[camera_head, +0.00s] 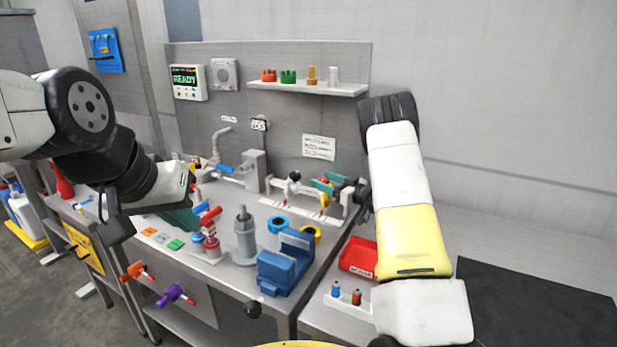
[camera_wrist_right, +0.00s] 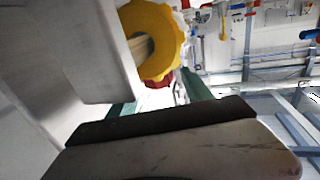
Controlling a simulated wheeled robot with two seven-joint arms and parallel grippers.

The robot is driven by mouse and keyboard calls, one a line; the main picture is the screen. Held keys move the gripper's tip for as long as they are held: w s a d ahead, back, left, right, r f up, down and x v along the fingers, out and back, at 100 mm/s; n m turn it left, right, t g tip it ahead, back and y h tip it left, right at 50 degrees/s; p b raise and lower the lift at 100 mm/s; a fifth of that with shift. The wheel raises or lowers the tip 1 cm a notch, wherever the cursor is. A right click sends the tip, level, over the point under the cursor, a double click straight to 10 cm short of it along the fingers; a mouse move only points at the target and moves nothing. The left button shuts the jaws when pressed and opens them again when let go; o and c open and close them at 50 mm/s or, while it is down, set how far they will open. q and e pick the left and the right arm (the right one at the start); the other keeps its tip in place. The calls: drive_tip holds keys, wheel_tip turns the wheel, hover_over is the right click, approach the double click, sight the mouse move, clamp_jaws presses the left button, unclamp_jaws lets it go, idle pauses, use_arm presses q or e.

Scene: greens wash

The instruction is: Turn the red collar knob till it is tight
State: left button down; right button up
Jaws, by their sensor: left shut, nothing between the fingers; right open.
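A red part, seemingly the collar knob (camera_head: 336,178), shows small on the pipe assembly at the back of the bench. In the right wrist view, a red rim (camera_wrist_right: 158,83) shows behind a yellow scalloped wheel (camera_wrist_right: 163,45), which hides most of it. My right gripper (camera_head: 326,184) is at the pipe assembly, its green fingers close to the red part. In the wrist view the fingers (camera_wrist_right: 158,97) stand apart, one on each side of the red rim; contact cannot be told. My left gripper (camera_head: 190,186) is shut and empty, above the left part of the bench.
A blue clamp block (camera_head: 287,262), a grey cylinder (camera_head: 244,240) and red-topped valves (camera_head: 209,232) stand at the bench front. A red tray (camera_head: 358,257) is at right. A shelf (camera_head: 308,88) holds spare knobs. A panel (camera_head: 188,82) reads READY.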

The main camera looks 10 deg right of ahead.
drive_tip(key=shift+x, duration=2)
clamp_jaws()
drive_tip(key=shift+y, duration=0.3)
